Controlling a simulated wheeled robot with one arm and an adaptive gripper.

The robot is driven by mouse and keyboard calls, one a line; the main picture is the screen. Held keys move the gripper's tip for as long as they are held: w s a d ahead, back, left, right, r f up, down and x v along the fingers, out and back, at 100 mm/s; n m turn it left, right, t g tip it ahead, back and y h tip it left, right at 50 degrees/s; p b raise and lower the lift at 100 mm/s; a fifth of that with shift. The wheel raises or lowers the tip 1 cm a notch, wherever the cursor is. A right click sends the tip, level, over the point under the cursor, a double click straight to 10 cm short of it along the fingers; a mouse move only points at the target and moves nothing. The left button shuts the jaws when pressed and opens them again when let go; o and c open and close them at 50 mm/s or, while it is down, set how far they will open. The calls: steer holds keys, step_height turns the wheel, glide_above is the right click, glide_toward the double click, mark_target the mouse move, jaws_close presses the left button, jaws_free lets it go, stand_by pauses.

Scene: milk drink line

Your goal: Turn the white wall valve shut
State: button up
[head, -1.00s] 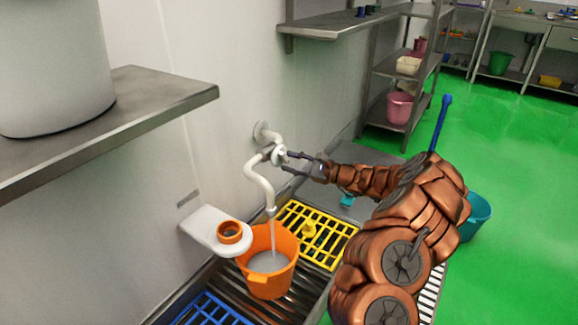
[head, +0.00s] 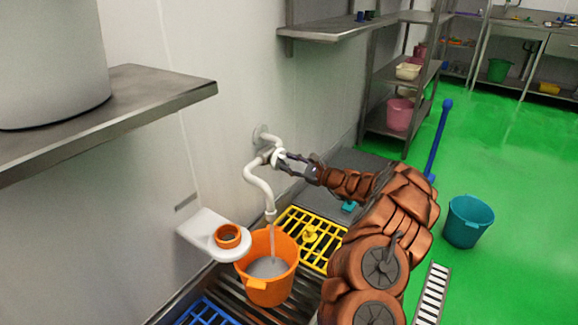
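The white wall valve (head: 277,158) sits on a curved white pipe (head: 258,178) that comes out of the wall. My gripper (head: 285,161) is at the valve, with its fingers on either side of the valve's handle. The fingers look close around the handle, but whether they press on it is too small to tell. A stream of water runs from the pipe's spout (head: 270,217) into an orange bucket (head: 270,290) below. The bucket holds greyish liquid.
A white wall bracket (head: 205,228) holds a small orange cup (head: 228,236) left of the bucket. A yellow grate (head: 325,262) and a blue grate (head: 203,313) lie over the drain. A steel shelf (head: 150,95) with a large pot is at upper left. A teal bucket (head: 468,222) stands on the green floor.

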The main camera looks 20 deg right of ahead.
steer(key=shift+a, duration=0.1)
jaws_close()
stand_by(0.3)
steer(key=shift+r+m+p, duration=0.1)
steer(key=shift+m+p, duration=0.2)
steer(key=shift+p, duration=0.2)
steer(key=m+p, duration=0.2)
steer(key=shift+m+p, duration=0.3)
steer(key=shift+p, duration=0.1)
steer(key=shift+m+p, duration=0.85)
steer(key=shift+m, duration=0.55)
steer(key=shift+f, duration=0.2)
steer(key=shift+a, duration=0.1)
jaws_free()
